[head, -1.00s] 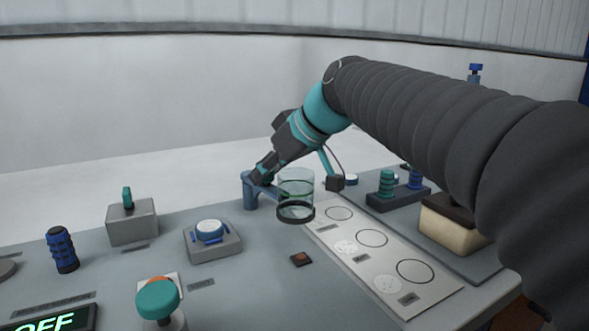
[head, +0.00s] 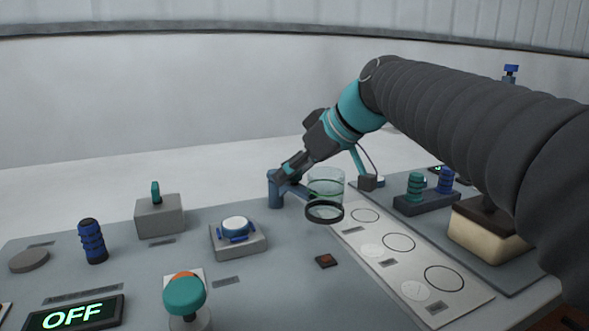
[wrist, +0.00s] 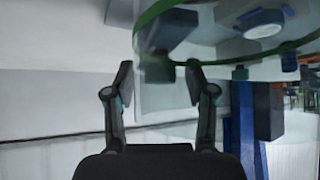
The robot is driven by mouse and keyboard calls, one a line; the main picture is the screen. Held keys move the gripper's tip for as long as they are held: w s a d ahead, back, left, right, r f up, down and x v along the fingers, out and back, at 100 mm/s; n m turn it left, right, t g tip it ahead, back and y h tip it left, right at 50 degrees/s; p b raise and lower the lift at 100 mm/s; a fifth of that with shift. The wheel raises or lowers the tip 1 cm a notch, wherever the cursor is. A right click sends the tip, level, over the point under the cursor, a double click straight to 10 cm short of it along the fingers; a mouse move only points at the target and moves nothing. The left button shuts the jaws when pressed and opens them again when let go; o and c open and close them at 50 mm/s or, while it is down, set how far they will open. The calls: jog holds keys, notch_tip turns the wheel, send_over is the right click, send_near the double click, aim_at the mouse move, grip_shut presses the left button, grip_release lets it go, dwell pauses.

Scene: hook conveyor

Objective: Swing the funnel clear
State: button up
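The funnel is a clear glass cylinder (head: 326,185) with a dark ring at its lower end. It is carried by a blue swing arm (head: 294,189) on a short blue post (head: 274,190) at the back of the bench. My gripper (head: 283,178) is at the swing arm close to the post, left of the glass; contact cannot be told. The funnel's green-rimmed glass (wrist: 225,48) fills the top right there, and the blue post (wrist: 242,125) stands right of the fingers.
A pale plate with ringed circles (head: 415,265) lies right of the funnel. Teal and blue pegs (head: 415,184) and a cream block (head: 488,235) stand further right. A button box (head: 238,243), grey switch box (head: 160,218), teal knob (head: 184,295) and OFF display (head: 72,315) are left.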

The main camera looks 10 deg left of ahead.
jog(key=v, duration=1.2)
